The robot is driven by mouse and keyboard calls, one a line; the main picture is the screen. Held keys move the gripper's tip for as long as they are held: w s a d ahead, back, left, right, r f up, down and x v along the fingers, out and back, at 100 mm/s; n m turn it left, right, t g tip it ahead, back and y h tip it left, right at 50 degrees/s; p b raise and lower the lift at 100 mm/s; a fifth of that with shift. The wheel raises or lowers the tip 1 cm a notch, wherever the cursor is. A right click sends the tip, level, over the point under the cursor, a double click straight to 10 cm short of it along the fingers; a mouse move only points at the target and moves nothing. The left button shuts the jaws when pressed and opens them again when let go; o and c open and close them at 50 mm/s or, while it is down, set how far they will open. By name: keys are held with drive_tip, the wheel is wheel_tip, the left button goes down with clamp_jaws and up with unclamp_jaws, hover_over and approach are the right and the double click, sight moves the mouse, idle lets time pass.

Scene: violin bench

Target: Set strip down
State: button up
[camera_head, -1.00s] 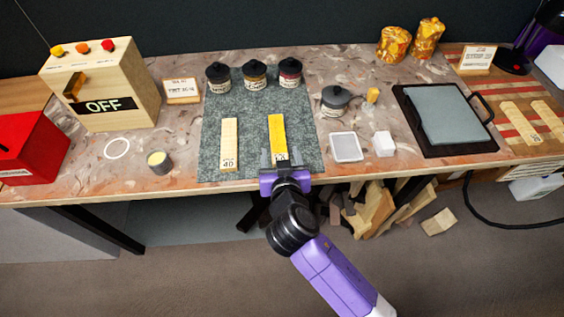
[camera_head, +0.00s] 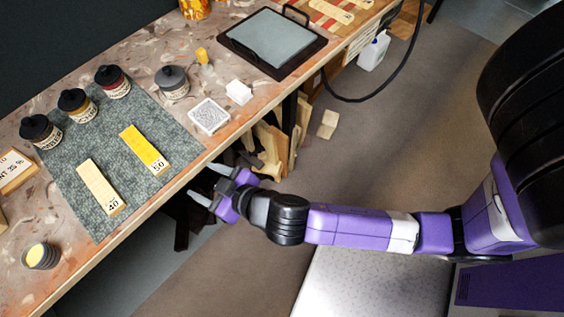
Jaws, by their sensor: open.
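Two strips lie flat on the grey-green felt mat (camera_head: 125,165). The yellow strip marked 50 (camera_head: 144,148) is on the right of the mat. The paler strip marked 40 (camera_head: 100,186) is to its left, nearer the mat's front edge. My gripper (camera_head: 205,184) is open and empty, its fingers spread at the bench's front edge. It is apart from both strips, to the lower right of the strip marked 50. Neither strip is hidden.
Lidded jars (camera_head: 76,104) stand along the mat's back edge. A grey pot (camera_head: 172,82), a white-framed pad (camera_head: 209,116) and a white block (camera_head: 239,92) stand right of the mat. A dark tray (camera_head: 272,42) lies beyond. A small tin (camera_head: 41,256) stands at lower left.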

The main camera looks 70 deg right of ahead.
drive_tip(key=s+r+n+y, duration=0.2)
drive_tip(key=s+y, duration=0.1)
drive_tip(key=s, duration=1.1)
drive_tip(key=s+r+m+t+h, duration=0.1)
drive_tip(key=s+r, duration=0.9)
drive_tip(key=shift+d+m+t, duration=0.3)
drive_tip(key=shift+d+t, duration=0.1)
drive_tip(key=shift+d, duration=0.05)
